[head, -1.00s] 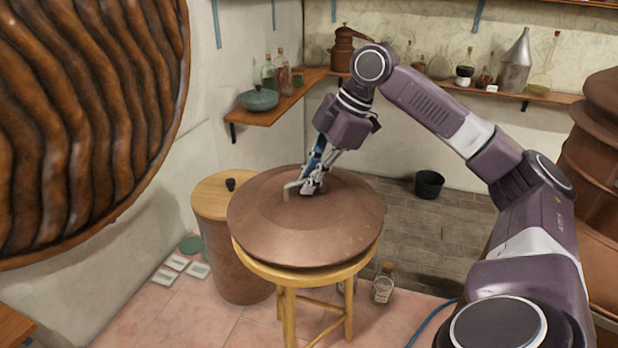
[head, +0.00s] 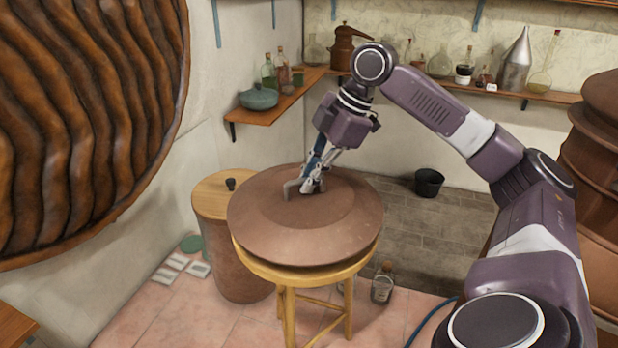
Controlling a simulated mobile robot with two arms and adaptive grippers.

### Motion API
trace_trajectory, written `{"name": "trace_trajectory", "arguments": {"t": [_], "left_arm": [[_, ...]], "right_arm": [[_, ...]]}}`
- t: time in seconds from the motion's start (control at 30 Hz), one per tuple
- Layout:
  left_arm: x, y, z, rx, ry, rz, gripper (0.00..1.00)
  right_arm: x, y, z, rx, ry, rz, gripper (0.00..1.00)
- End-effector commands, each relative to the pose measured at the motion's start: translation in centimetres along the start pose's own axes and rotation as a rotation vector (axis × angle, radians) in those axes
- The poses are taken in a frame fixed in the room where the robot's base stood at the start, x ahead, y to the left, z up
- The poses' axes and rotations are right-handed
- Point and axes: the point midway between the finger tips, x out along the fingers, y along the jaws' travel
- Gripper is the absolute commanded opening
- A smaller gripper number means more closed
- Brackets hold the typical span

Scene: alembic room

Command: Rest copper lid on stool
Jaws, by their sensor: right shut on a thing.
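The copper lid (head: 255,225) is a broad, shallow brown cone with a bent handle (head: 293,187) on top. It lies over the wooden stool (head: 300,277), nearly level, its rim reaching past parts of the seat. It appears to touch the seat, though the contact under the lid is hidden. My right gripper (head: 312,186) reaches down from above and is shut on the lid's handle; its fingers partly hide the handle. My left gripper is not in view.
A copper bin (head: 230,262) with a wooden cover stands close behind the stool at left. A corked bottle (head: 382,285) is on the floor right of the stool. A black pot (head: 429,183) is farther back. A wall shelf (head: 275,110) holds bottles and a teal pot.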

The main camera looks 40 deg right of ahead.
Motion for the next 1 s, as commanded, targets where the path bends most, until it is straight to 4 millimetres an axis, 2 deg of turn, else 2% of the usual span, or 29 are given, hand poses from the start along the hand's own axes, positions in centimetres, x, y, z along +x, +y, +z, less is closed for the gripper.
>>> {"name": "trace_trajectory", "arguments": {"t": [0.53, 1.0], "left_arm": [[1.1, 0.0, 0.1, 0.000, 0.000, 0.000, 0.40], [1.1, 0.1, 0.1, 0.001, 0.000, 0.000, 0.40]], "right_arm": [[1.4, -0.2, 0.6, 0.000, 0.002, 0.003, 0.00], [1.4, -0.2, 0.5, -0.001, 0.002, 0.003, 0.00]]}}
